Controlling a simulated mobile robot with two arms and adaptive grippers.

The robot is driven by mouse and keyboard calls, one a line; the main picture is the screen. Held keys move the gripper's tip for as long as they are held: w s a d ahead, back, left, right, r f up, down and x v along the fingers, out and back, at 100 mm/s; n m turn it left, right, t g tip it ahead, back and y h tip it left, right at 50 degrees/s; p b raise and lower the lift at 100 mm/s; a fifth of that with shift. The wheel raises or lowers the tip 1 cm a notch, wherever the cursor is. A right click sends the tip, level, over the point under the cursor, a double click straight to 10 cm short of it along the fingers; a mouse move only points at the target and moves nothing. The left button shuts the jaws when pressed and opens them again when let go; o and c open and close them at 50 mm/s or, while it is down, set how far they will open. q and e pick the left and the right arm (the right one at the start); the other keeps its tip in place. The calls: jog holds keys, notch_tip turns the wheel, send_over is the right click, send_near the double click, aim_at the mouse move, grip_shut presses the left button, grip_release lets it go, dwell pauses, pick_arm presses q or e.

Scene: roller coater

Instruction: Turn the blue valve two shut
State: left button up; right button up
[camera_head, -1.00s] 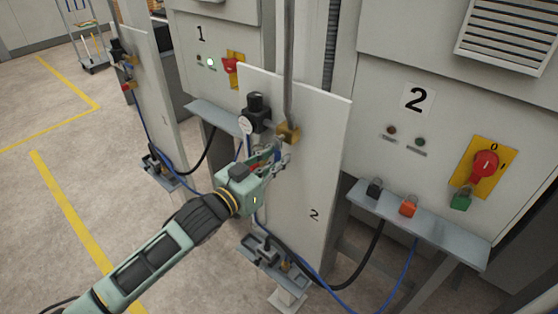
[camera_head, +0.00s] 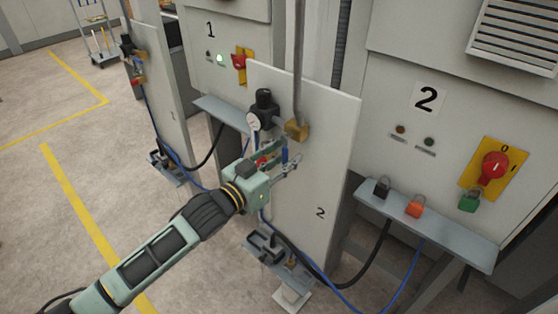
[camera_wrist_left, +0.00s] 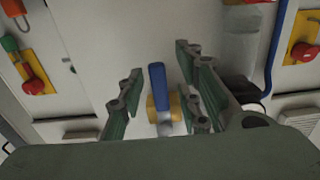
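The blue valve handle (camera_head: 284,155) is on the white panel (camera_head: 315,180) marked 2, below a brass fitting (camera_head: 297,130). In the left wrist view the blue handle (camera_wrist_left: 158,85) stands upright in the picture, in front of a brass body (camera_wrist_left: 152,112). My left gripper (camera_head: 279,160) is at the valve, with its fingers apart. In the left wrist view the left gripper (camera_wrist_left: 160,100) has one finger on each side of the handle, with visible gaps on both sides. My right gripper is not in view.
A black regulator with a gauge (camera_head: 253,122) sits just above the left gripper. A vertical pipe (camera_head: 298,60) runs into the brass fitting. Blue hoses hang below.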

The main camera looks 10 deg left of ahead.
pick_arm(q)
jog(key=v, duration=1.2)
